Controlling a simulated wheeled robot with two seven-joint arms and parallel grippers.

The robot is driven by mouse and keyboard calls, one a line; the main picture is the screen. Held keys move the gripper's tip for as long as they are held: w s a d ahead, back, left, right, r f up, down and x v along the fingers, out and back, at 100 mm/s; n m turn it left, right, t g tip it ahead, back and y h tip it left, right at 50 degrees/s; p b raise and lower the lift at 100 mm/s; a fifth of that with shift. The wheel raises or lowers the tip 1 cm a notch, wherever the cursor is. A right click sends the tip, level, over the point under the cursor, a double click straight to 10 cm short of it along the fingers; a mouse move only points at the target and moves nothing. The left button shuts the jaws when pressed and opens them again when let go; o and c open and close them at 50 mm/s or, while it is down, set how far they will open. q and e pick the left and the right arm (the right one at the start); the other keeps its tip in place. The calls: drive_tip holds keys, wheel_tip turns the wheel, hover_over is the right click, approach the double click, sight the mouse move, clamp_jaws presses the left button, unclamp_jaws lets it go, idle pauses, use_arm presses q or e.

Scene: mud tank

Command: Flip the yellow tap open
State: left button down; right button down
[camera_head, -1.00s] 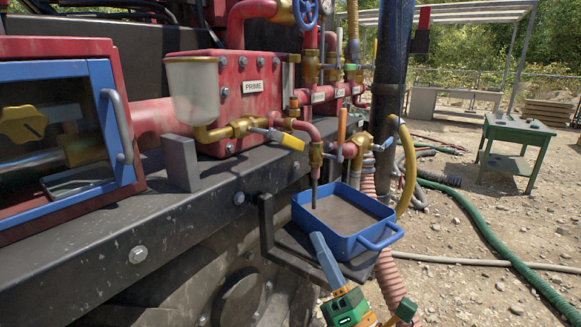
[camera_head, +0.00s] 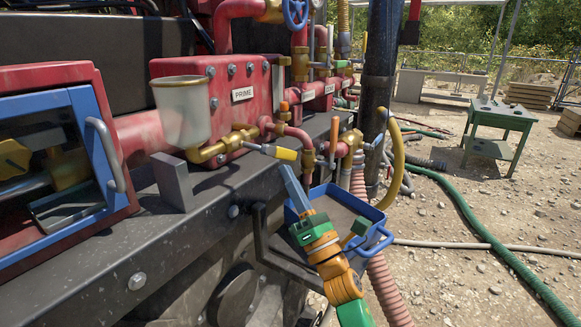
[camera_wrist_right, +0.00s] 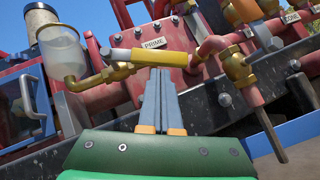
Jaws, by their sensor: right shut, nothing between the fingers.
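The yellow tap handle (camera_head: 286,154) sticks out to the right from the brass valve beside the white cup, below the red PRIME box. It lies nearly level, with a grey stem towards the valve. In the right wrist view the yellow handle (camera_wrist_right: 158,57) crosses just beyond the fingertips. My right gripper (camera_head: 286,169) is shut and empty, its blue-grey fingers pointing up at the handle from below. In the right wrist view the closed fingers (camera_wrist_right: 158,72) appear at or very near the handle's underside; I cannot tell if they touch. My left gripper is not in view.
A blue tray (camera_head: 372,213) sits behind and right of my right gripper, under a red pipe spout. The white cup (camera_head: 182,112) and PRIME box (camera_head: 238,90) are close to the left. A black ledge (camera_head: 150,215) runs below. A green table (camera_head: 497,118) stands far right.

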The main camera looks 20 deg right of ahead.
drive_tip(key=shift+w, duration=0.15)
drive_tip(key=n+y+b, duration=0.1)
drive_tip(key=d+r+n+y+b, duration=0.1)
drive_tip(key=n+b, duration=0.1)
drive_tip(key=shift+w+d+r+y+b, duration=0.2)
drive_tip(key=shift+w+r+y+b, duration=0.1)
drive_tip(key=shift+w+y, duration=0.1)
drive_tip(key=shift+w+d+r, duration=0.15)
drive_tip(key=shift+d+r, duration=0.1)
drive_tip(key=shift+r, duration=0.2)
drive_tip(key=shift+w+d+r, duration=0.15)
drive_tip(key=shift+d+r, duration=0.05)
drive_tip(key=shift+r, duration=0.3)
idle(0.5)
